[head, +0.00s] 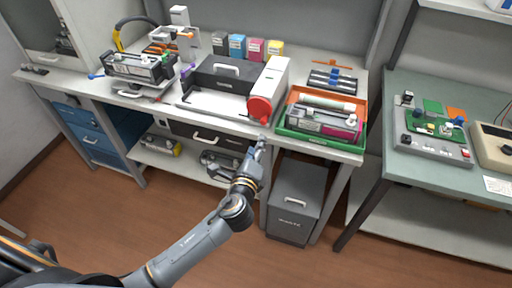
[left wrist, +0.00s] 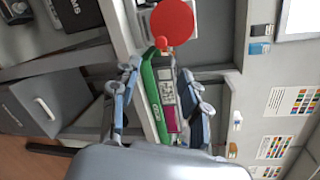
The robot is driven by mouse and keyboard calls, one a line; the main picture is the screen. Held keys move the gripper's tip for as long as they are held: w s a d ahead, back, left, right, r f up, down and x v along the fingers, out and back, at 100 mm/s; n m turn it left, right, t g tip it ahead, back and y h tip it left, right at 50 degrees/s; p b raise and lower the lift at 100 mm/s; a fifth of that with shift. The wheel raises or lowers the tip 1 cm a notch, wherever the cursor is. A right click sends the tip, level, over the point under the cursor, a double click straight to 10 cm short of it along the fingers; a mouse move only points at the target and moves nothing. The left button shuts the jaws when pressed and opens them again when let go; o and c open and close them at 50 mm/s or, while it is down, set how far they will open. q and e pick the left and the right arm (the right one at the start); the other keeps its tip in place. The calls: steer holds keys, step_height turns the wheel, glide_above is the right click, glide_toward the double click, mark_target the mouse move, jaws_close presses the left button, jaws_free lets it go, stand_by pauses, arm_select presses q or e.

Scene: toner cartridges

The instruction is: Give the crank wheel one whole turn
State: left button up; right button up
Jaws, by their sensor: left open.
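The crank wheel (head: 259,110) is a red disc on the front of a white upright box (head: 276,76) near the bench's front edge. In the left wrist view the wheel (left wrist: 172,19) is at the top, with a small red knob (left wrist: 162,43) at its rim. My left gripper (head: 262,142) is just below and in front of the wheel in the head view. In the left wrist view my left gripper (left wrist: 161,70) is open, its fingers apart and empty. The knob appears just beyond the fingertips; I cannot tell the exact gap. My right gripper is not in view.
A green tray (head: 316,143) with toner cartridges stands right of the wheel. A black box (head: 226,74) with a handle is to its left. Several colored cartons (head: 237,45) stand behind. A grey bin (head: 297,201) is under the bench.

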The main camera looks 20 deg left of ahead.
arm_select(q)
steer(key=f+n, duration=0.1)
steer(key=n, duration=0.3)
steer(key=n+t+h+b, duration=0.2)
steer(key=n+h, duration=0.2)
steer(key=n, duration=1.2)
glide_toward(258, 112)
steer(key=w+d, duration=0.4)
steer(key=w, duration=0.1)
steer(key=shift+w+f, duration=0.3)
jaws_close()
